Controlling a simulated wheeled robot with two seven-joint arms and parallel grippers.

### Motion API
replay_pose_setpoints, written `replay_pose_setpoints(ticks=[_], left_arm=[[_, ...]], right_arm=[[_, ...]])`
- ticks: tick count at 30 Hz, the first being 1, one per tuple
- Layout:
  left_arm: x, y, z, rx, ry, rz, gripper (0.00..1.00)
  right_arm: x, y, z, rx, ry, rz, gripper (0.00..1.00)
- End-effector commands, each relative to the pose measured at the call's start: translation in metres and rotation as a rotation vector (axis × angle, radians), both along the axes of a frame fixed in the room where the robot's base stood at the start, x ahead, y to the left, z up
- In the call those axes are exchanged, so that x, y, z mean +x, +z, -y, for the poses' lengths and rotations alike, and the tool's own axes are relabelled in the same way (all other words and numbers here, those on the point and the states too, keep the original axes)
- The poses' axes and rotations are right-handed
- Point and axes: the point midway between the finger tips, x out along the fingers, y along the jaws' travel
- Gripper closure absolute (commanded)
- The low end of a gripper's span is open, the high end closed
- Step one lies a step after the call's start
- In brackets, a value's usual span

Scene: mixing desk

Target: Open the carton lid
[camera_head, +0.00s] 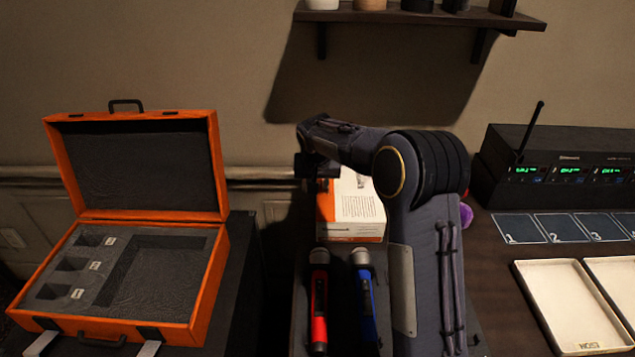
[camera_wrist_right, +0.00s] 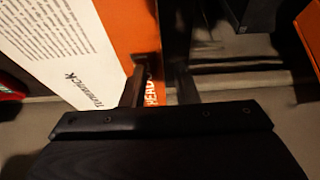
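The white and orange carton (camera_head: 362,205) stands on the dark surface in the middle of the head view, behind two microphones. Its white printed panel (camera_wrist_right: 45,45) and orange side (camera_wrist_right: 128,30) fill the upper left of the right wrist view. The lid looks closed, though my arm hides part of the carton. My right gripper (camera_wrist_right: 160,92) is at the carton's left end, its fingers apart near the orange side; one finger overlaps that side in the picture. Contact cannot be told. In the head view the right gripper (camera_head: 318,185) shows only as a dark shape. My left gripper is out of view.
A red microphone (camera_head: 319,300) and a blue one (camera_head: 364,300) lie in front of the carton. An open orange case (camera_head: 218,240) with foam stands at left. A receiver (camera_head: 500,165), numbered pads (camera_head: 535,229) and cream trays (camera_head: 530,290) are at right. A shelf (camera_head: 430,17) hangs above.

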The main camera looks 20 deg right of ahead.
Motion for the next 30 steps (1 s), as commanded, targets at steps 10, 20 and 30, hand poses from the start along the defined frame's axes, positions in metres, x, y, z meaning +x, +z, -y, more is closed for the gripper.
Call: replay_pose_setpoints(ticks=[10,20,30], left_arm=[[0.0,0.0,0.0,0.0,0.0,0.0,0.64],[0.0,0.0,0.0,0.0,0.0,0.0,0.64],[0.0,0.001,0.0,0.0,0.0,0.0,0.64]], right_arm=[[0.001,-0.0018,0.0001,0.0,0.0,0.001,0.81],[0.0008,-0.0016,0.0002,0.0,0.0,0.001,1.0],[0.0003,0.003,0.0016,0.02,0.0,0.012,1.0]])
